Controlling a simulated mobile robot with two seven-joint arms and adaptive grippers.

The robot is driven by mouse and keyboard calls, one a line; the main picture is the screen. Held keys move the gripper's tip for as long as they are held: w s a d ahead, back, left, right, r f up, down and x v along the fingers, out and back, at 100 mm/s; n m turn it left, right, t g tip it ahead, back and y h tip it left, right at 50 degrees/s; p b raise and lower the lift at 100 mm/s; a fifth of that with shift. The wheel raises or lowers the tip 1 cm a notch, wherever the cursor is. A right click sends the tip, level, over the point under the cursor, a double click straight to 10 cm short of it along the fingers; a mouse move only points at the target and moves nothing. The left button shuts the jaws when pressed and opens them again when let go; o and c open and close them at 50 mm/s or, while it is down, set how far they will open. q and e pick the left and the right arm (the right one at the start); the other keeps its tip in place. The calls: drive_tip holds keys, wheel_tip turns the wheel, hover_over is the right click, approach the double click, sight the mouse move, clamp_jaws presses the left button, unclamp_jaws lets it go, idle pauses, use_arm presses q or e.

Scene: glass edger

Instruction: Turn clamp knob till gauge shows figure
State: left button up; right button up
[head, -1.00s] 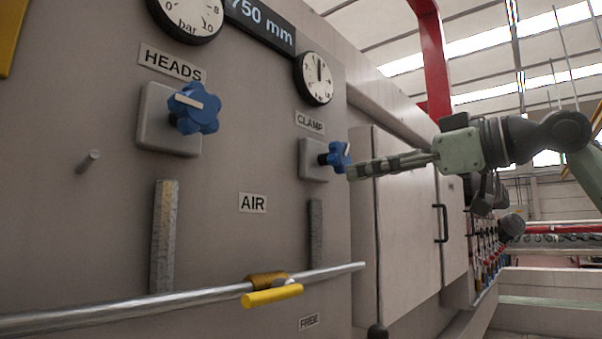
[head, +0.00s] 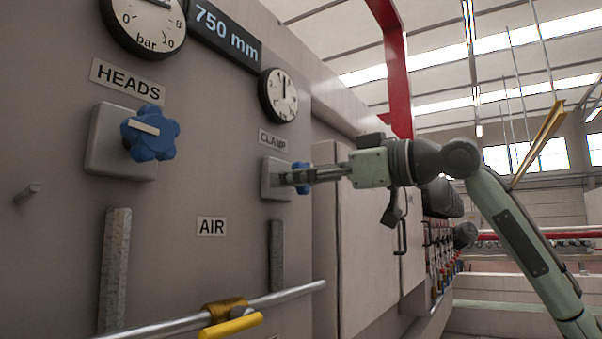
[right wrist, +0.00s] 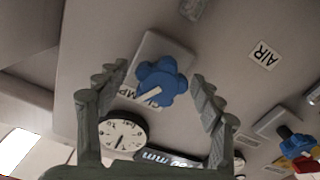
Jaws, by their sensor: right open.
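The blue clamp knob (head: 301,184) sits on a grey plate under the CLAMP label, partly hidden behind my right gripper (head: 288,178) in the head view. In the right wrist view the knob (right wrist: 162,82) shows whole, with a pale pointer bar, between the spread fingers of my right gripper (right wrist: 160,73). The fingers are open, with a gap on each side of the knob; I see no contact. The round clamp gauge (head: 278,96) is above the label, its dark needle pointing about straight up. It also shows, turned over, in the wrist view (right wrist: 123,131). My left gripper is out of view.
The larger blue HEADS knob (head: 150,134) and its gauge (head: 146,25) are to the left. A metal rail (head: 285,297) with a yellow handle (head: 232,326) crosses below. A cabinet door (head: 366,235) with a black handle stands right of the clamp plate.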

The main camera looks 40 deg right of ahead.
drive_tip(key=shift+c, duration=0.6)
drive_tip(key=c, duration=1)
drive_tip(key=shift+c, duration=0.2)
drive_tip(key=shift+m, duration=0.3)
drive_tip(key=shift+m+p, duration=0.5)
drive_tip(key=shift+m, duration=1.8)
drive_tip(key=shift+m+p, duration=0.3)
drive_tip(key=shift+m, duration=0.2)
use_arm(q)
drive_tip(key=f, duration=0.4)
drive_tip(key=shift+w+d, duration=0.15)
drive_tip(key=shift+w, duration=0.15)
